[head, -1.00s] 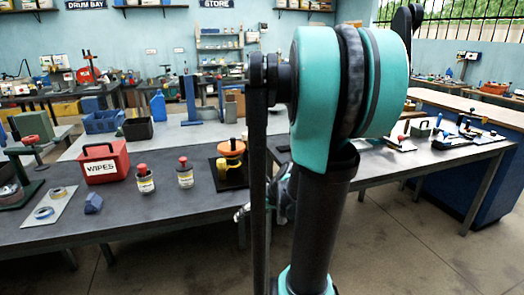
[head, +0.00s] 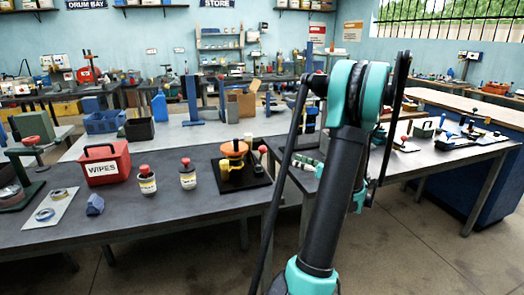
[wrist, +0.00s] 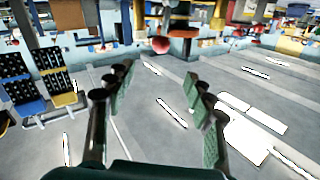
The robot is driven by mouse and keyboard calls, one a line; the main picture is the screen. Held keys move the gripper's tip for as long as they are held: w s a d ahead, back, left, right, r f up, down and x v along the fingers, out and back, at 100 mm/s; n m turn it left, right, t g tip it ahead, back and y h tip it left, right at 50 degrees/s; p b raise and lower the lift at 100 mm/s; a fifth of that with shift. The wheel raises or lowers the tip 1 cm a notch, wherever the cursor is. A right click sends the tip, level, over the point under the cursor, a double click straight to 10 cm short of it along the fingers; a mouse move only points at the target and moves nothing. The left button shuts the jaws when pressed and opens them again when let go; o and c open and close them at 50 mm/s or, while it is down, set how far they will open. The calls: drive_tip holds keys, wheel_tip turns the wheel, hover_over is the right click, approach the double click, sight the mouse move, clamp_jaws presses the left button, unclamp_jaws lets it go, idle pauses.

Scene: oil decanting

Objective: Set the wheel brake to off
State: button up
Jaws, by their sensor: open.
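An orange and yellow wheel unit (head: 232,160) stands on a black base plate near the right end of the dark bench in the head view. A lever with a red knob (head: 263,150) rises at its right side; I take this to be the wheel brake. Its setting cannot be read. A red knob (wrist: 160,45) also shows in the wrist view, ahead of the gap between my fingers. My gripper (wrist: 158,88) is open with nothing between its green pads. In the head view my gripper (head: 306,163), partly hidden by my arm, is right of the knob, apart from it.
Two small bottles with red caps (head: 147,182) (head: 188,176) and a red wipes box (head: 105,165) stand left of the wheel unit. Another bench with tools (head: 450,150) is at the right.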

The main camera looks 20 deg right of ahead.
sight(263, 149)
drive_tip(key=x, duration=1.7)
clamp_jaws()
